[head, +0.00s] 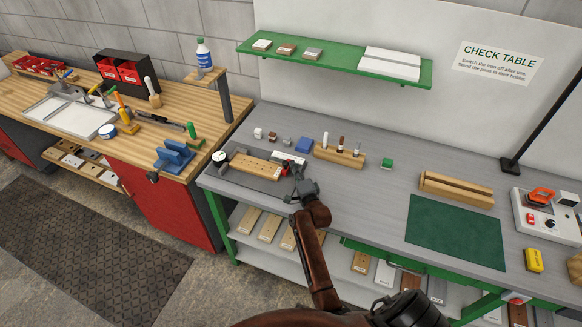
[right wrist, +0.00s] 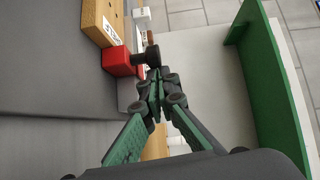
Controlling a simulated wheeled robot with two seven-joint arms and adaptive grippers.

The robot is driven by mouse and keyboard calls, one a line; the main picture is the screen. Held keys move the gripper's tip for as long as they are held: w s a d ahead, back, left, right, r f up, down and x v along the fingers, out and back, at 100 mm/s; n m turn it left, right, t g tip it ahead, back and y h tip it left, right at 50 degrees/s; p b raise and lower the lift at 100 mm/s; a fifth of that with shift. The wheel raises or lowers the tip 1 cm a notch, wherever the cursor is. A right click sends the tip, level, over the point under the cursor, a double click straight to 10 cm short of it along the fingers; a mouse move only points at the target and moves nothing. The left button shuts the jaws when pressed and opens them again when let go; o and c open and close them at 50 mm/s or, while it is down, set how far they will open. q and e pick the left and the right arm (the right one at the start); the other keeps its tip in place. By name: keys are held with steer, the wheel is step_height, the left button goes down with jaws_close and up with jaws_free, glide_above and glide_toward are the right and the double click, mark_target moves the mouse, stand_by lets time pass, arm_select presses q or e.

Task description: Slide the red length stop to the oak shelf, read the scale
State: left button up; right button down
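The oak shelf (head: 257,167), a pale wooden board with holes, lies on a grey measuring plate (head: 243,178) on the grey bench. The red length stop (head: 288,168) is at its right end; the right wrist view shows the red block (right wrist: 118,61) with a black knob against or very close to the labelled board end (right wrist: 100,22). My right gripper (head: 297,175) is beside the stop. In the wrist view its fingertips (right wrist: 155,78) are together, close to the knob; I cannot tell whether they touch it. The scale is too small to read. My left gripper is out of view.
A green mat (head: 455,232) lies to the right. A green shelf (head: 335,62) hangs above. The bench's front edge is close below my right gripper.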

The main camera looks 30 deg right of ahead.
steer(key=shift+f, duration=0.1)
steer(key=shift+s+d, duration=0.15)
steer(key=shift+d, duration=0.15)
steer(key=d, duration=0.1)
steer(key=s, duration=0.1)
steer(key=d+p, duration=0.1)
steer(key=shift+s+d+r, duration=0.15)
steer(key=shift+d+r, duration=0.15)
steer(key=shift+s+d+f, duration=0.1)
steer(key=shift+s, duration=0.7)
steer(key=v, duration=0.8)
steer(key=shift+s, duration=0.2)
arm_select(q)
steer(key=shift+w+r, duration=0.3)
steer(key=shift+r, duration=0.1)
arm_select(e)
steer(key=shift+s+a, duration=0.1)
steer(key=shift+a, duration=0.15)
